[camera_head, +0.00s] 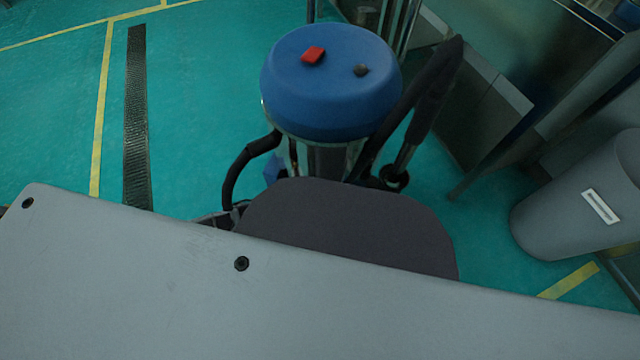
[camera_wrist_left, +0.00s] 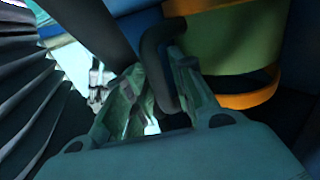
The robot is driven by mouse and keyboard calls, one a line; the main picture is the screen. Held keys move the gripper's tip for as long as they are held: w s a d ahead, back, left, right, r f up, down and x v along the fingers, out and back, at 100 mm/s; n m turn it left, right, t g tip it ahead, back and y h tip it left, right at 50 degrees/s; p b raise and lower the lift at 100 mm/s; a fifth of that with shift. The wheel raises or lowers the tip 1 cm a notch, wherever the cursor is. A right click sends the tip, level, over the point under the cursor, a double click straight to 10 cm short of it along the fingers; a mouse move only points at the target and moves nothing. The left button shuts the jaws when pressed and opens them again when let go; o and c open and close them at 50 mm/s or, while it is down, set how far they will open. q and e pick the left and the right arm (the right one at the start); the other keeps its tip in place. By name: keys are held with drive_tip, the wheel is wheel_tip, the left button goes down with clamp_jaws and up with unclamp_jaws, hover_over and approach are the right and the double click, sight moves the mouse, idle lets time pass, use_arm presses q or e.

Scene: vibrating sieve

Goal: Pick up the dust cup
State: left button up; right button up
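A blue-topped upright canister (camera_head: 330,85) with a red patch on its lid stands at the upper middle of the head view; I take it as the dust cup's unit. In the head view a grey panel hides most of the gripper. My right gripper is not in view.
A grey cylindrical bin (camera_head: 570,215) and metal framework stand at the right. Green floor (camera_head: 60,110) with yellow lines is open at the left. A ribbed dark part (camera_wrist_left: 30,95) is close in the wrist view.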

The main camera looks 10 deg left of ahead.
use_arm(q)
drive_tip(key=shift+c, duration=0.3)
clamp_jaws()
drive_tip(key=shift+r, duration=0.2)
